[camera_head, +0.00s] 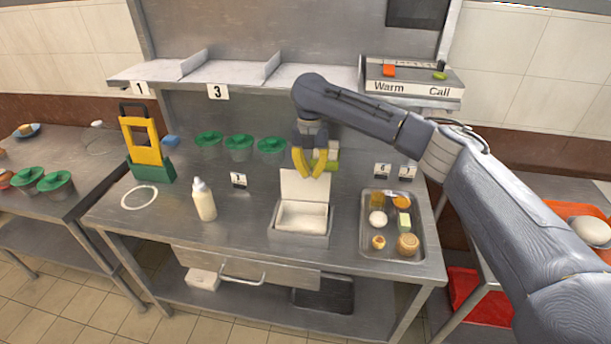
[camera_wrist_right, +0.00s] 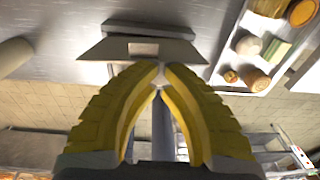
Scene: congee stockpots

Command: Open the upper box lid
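The white box (camera_head: 302,217) stands on the steel table. Its lid (camera_head: 303,187) is raised at the back, close to upright, and the pale inside shows. In the right wrist view a pale angular part of the box (camera_wrist_right: 110,50) lies just beyond the fingertips. My right gripper (camera_head: 310,176) has yellow fingers pointing down at the lid's top edge. In the right wrist view its fingertips (camera_wrist_right: 161,70) come together, with nothing clearly held between them. Whether they touch the lid cannot be told. My left gripper is not in view.
A tray of food (camera_head: 366,240) lies right of the box. A white bottle (camera_head: 204,202) stands left. A numbered shelf (camera_head: 230,72) hangs above. Table between bottle and box is clear.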

